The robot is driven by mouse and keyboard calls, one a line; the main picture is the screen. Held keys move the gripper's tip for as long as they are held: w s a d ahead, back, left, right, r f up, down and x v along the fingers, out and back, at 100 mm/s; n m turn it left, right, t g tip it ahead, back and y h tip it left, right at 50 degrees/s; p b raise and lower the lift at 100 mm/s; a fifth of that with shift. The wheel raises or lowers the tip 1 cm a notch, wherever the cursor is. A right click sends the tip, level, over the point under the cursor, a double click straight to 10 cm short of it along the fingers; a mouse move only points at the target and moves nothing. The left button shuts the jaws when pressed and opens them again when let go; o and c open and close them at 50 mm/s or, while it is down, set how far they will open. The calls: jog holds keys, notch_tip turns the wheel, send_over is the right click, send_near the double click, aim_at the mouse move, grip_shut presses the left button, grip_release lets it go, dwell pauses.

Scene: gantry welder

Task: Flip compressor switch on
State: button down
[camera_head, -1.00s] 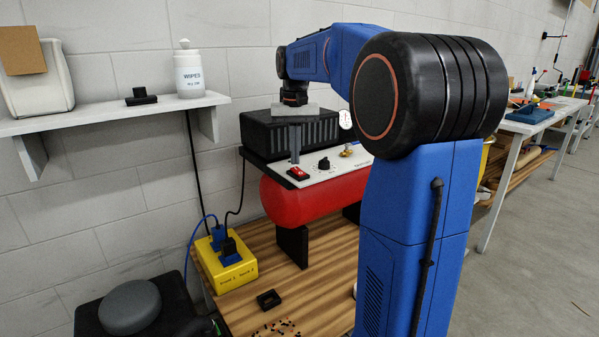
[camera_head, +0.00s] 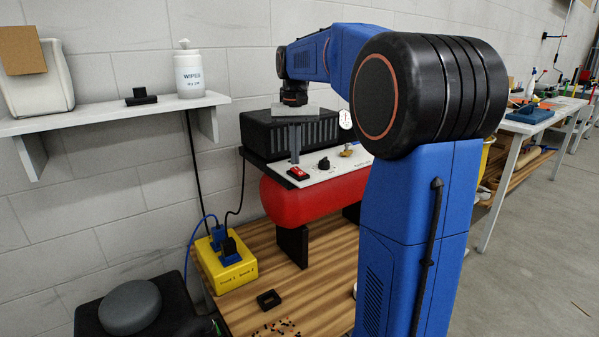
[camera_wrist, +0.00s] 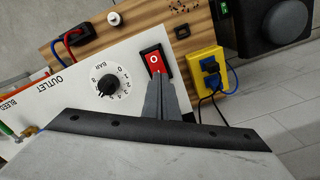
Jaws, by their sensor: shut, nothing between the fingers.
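The compressor has a red tank (camera_head: 290,202) and a white control panel (camera_head: 345,165) on top. The red rocker switch (camera_head: 298,174) in a black frame sits near the panel's left end. In the wrist view the switch (camera_wrist: 151,58) shows a white "O" on its exposed half. My gripper (camera_head: 294,160) points down beside the switch, its fingers shut and empty. In the wrist view my fingertips (camera_wrist: 160,80) overlap the lower part of the switch and hide it. I cannot tell whether they touch it.
A round dial (camera_wrist: 109,82) stands next to the switch. A black ribbed housing (camera_head: 257,137) is behind the panel. A yellow power box (camera_head: 226,268) with blue plugs sits on the wooden bench (camera_head: 330,285). A shelf (camera_head: 110,115) is on the wall at left.

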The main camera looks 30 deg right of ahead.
aim_at(295, 168)
jog(key=shift+f, duration=0.9)
dwell(0.9)
jog(key=shift+r, duration=3.55)
jog(key=s+a+f+n+t, duration=0.1)
jog(key=s+a+f, duration=0.4)
jog(key=s, duration=0.5)
jog(key=s+a+f+n+t, duration=0.2)
jog(key=s+a+f, duration=0.3)
jog(key=s+f, duration=0.4)
jog(key=s+a+f+n+t, duration=0.1)
jog(key=s+a+f+n, duration=0.1)
jog(key=s+a+f, duration=0.3)
jog(key=s+f, duration=0.3)
jog(key=s, duration=0.3)
jog(key=shift+a+n+t, duration=0.3)
jog(key=shift+a+t, duration=0.1)
jog(key=shift+r, duration=0.1)
